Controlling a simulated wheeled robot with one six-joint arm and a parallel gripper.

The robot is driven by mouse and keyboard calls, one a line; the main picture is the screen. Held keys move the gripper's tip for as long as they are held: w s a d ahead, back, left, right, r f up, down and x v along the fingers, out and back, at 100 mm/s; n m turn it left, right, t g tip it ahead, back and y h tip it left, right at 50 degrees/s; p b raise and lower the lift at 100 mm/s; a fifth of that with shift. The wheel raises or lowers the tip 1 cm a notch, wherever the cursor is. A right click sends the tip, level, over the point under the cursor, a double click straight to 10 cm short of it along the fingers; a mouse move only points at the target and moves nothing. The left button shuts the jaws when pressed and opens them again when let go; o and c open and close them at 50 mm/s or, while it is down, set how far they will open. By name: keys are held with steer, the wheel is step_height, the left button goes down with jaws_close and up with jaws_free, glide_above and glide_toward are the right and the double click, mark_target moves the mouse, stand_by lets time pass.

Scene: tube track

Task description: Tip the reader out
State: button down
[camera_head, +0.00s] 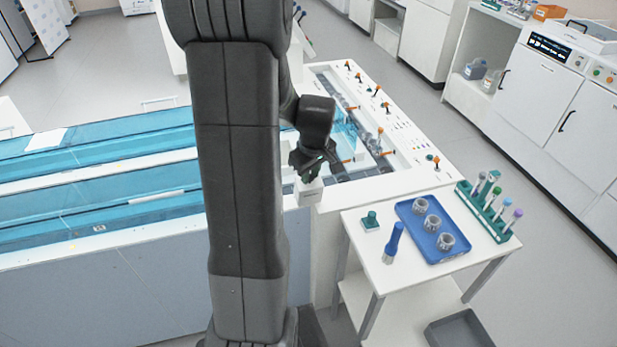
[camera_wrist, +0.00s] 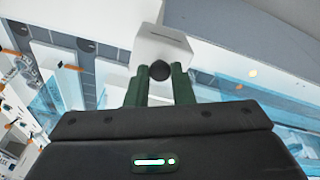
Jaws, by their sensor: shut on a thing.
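A white box-shaped unit (camera_head: 310,192), which I take to be the reader, sits at the near corner of the track bench (camera_head: 400,185). In the wrist view the white unit (camera_wrist: 162,45) has a dark round knob (camera_wrist: 160,70) on the side facing me. My gripper (camera_head: 310,172) is above and behind the unit at the bench edge. In the wrist view my gripper (camera_wrist: 160,85) has its two green fingers on either side of the knob, shut on it. The unit's underside and how it is fixed are hidden.
A white side table (camera_head: 350,245) stands to the right, holding a blue tray (camera_head: 436,258) with three grey cups, a blue upright object (camera_head: 393,243), a green piece (camera_head: 371,220) and a tube rack (camera_head: 480,212). A grey bin (camera_head: 458,330) is below. Blue-covered tracks (camera_head: 100,210) run left.

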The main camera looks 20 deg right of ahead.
mark_target(316, 190)
steer(key=shift+s+f+t+b, duration=0.25)
steer(key=shift+s+t+b, duration=0.35)
steer(key=shift+b, duration=0.7)
steer(key=shift+s+f+t+b, duration=0.2)
steer(key=shift+s+t+b, duration=0.35)
steer(key=shift+b, duration=0.7)
steer(key=s+t+b, duration=0.1)
steer(key=b, duration=0.2)
steer(key=s+t+b, duration=0.1)
steer(key=b, duration=0.3)
steer(key=shift+s+a+f, duration=0.1)
steer(key=shift+s+f, duration=0.1)
steer(key=shift+f, duration=0.15)
steer(key=s+f+t+b, duration=0.7)
steer(key=t+b, duration=0.3)
steer(key=b, duration=1.5)
steer(key=shift+s+a+f+h+b, duration=0.25)
steer(key=shift+s+f+h+b, duration=0.05)
steer(key=shift+b, duration=0.05)
steer(key=shift+t, duration=0.25)
steer(key=c, duration=1.3)
jaws_free()
steer(key=shift+o, duration=0.2)
steer(key=shift+s, duration=0.15)
steer(key=s+r+p, duration=0.1)
steer(key=s+p, duration=0.1)
steer(key=s, duration=1.1)
steer(key=shift+s+a, duration=0.25)
steer(key=shift+a, duration=0.15)
